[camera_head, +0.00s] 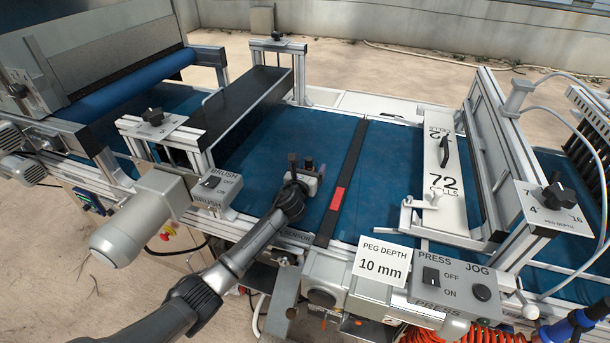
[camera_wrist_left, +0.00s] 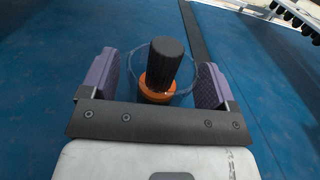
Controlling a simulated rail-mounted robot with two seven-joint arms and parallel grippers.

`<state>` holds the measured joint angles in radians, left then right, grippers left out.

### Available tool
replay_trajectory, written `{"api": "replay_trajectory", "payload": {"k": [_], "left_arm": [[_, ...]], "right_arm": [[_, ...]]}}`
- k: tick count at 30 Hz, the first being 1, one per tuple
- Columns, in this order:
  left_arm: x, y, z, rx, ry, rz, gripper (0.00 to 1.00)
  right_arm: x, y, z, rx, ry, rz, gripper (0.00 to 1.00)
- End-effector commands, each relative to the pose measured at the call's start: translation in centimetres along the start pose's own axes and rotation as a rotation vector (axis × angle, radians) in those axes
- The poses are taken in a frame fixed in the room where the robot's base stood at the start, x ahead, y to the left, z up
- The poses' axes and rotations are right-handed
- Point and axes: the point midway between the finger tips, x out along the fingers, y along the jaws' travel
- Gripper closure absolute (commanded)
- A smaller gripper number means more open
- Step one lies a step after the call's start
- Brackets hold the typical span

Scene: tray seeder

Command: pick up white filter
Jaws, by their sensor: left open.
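My left gripper (camera_head: 307,170) is over the blue belt in the head view, between the brush switch box and a black cross strip. In the left wrist view its two purple fingers (camera_wrist_left: 155,82) stand wide apart. Between them is a dark ribbed cylinder (camera_wrist_left: 166,62) with an orange collar (camera_wrist_left: 157,88) and a clear round rim around it. There is a gap between this object and each finger. Whether it rests on the belt is hard to tell. I cannot make out a white filter in either view. My right gripper is not in view.
The blue belt (camera_head: 255,150) is mostly clear around the gripper. A black cross strip (camera_head: 349,165) with a red patch lies right of it. The brush switch box (camera_head: 212,188) is left, the black brush cover (camera_head: 240,98) behind. The press frame (camera_head: 470,150) stands right.

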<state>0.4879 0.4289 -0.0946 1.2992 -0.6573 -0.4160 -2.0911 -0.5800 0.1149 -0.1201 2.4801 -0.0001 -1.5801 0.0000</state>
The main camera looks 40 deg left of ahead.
Motion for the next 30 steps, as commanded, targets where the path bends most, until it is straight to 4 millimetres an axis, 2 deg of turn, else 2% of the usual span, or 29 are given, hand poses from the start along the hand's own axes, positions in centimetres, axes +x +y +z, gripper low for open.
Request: {"api": "replay_trajectory", "payload": {"k": [5,18,23,30], "left_arm": [[-2.0,0.0,0.3,0.002,0.001,-0.001,0.19],[-9.6,0.0,0.2,0.000,0.001,-0.001,0.19],[-11.2,0.0,0.2,0.000,0.000,0.000,0.19],[-12.0,0.0,0.1,-0.001,-0.001,0.000,0.42]], "right_arm": [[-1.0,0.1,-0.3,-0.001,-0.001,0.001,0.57],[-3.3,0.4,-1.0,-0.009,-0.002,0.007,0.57],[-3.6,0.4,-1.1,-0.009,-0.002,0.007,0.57],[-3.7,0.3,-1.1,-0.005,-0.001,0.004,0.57]]}}
